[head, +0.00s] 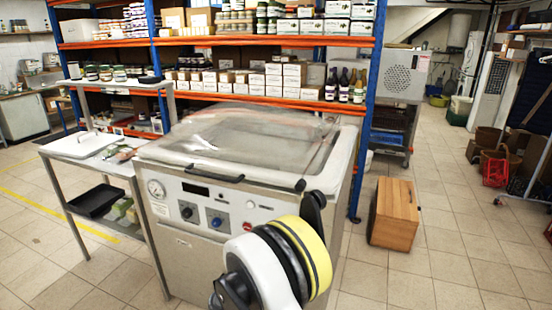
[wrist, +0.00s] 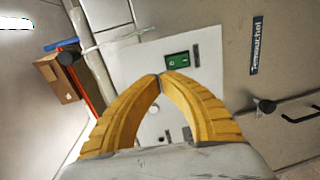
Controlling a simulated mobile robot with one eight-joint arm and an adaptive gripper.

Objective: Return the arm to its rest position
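My gripper (wrist: 160,77) shows in the wrist view with two yellow ribbed fingers. The fingertips meet, and only an empty gap shows between the fingers below them. Nothing is held. In the head view my arm (head: 262,268), with white, black and yellow parts, is at the bottom centre, in front of the steel machine (head: 205,235). I cannot make out the gripper's fingers in the head view. The wrist view faces a pale panel with a small green display (wrist: 177,61) and a dark label (wrist: 257,45), apart from the fingertips.
The machine has a clear domed lid (head: 240,135). A steel side table (head: 125,170) stands at its left, with a black tray (head: 95,201) on its lower shelf. Blue-and-orange shelving (head: 362,110) with jars and boxes stands behind. A wooden box (head: 397,213) is on the right floor; tiles around it are clear.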

